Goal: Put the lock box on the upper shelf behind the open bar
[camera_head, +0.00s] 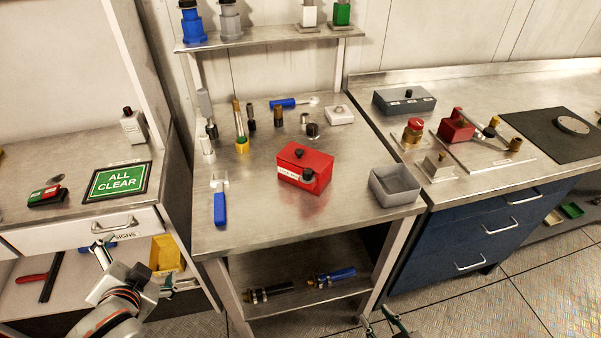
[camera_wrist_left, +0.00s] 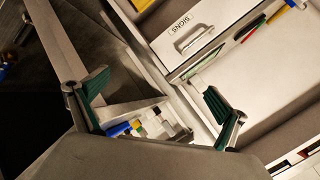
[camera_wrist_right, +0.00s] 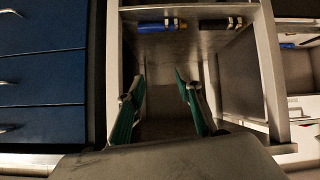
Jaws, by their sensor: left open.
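A red lock box (camera_head: 305,168) with black knobs and a white label stands on the metal table. The upper shelf (camera_head: 270,37) runs across the back of that table. I cannot make out a bar on it. My left gripper (camera_head: 147,262) is open and empty, low at the left by the signs drawer; its spread fingers show in the left wrist view (camera_wrist_left: 158,105). My right gripper (camera_head: 382,322) is at the bottom edge, mostly out of the head view. In the right wrist view its fingers (camera_wrist_right: 160,88) are apart with nothing between them, facing the table's lower shelf.
The upper shelf holds blue and grey pieces at left and white and green blocks (camera_head: 342,14) at right; its middle is clear. A grey open bin (camera_head: 396,186), a blue-handled tool (camera_head: 220,204) and several small fittings share the table. A blue drawer cabinet (camera_head: 480,232) stands right.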

